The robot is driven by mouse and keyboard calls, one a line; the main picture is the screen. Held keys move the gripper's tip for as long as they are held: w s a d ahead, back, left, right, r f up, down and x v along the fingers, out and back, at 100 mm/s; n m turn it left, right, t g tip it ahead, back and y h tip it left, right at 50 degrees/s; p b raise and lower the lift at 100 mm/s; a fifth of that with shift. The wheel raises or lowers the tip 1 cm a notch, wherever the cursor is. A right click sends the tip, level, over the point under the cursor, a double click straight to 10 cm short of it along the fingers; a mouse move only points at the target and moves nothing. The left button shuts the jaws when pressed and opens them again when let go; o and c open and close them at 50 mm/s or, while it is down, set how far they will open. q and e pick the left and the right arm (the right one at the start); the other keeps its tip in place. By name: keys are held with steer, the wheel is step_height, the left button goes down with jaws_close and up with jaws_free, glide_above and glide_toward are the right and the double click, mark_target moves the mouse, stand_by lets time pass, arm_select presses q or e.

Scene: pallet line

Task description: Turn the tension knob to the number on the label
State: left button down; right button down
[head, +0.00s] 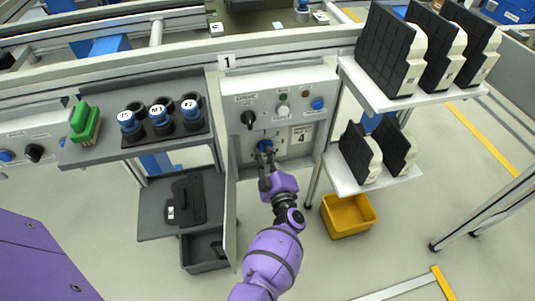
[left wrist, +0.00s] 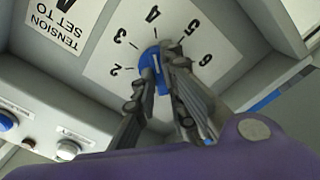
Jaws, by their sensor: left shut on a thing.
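The blue tension knob (head: 265,145) sits on the grey front of the station below the control panel. In the left wrist view the knob (left wrist: 150,60) has a white line and a dial plate (left wrist: 105,58) with numbers from 2 to 6 showing. The white line points roughly toward the 4; its exact aim is hard to tell. The label (head: 301,134) right of the knob shows a 4; in the left wrist view its "TENSION SET TO" text (left wrist: 58,32) shows upside down. My left gripper (head: 265,155) is shut on the knob, its fingers (left wrist: 156,75) on either side. My right gripper is out of view.
Above the knob are a black selector (head: 248,119) and several buttons. An open cabinet door (head: 231,215) stands just left of my left arm. A shelf with black-and-white parts (head: 360,153) and a yellow bin (head: 348,215) are to the right.

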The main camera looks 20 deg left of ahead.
arm_select(q)
steer(key=shift+m, duration=0.6)
steer(key=c, duration=1.8)
jaws_free()
steer(key=v, duration=1.2)
